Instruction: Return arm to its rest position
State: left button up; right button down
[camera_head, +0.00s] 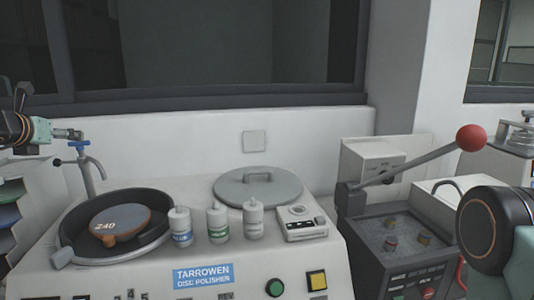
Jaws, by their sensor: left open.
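My left gripper (24,122) is at the far left edge, raised beside the blue-handled tap and above the left end of the polisher. A rounded teal and black part of my arm (485,228) fills the lower right corner. My right gripper is not in view.
To the right, a press (375,255) has a long lever with a red ball (470,138) slanting up, near my arm.

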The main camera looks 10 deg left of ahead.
pick_arm(q)
jog(key=x, duration=0.7)
dwell(0.6)
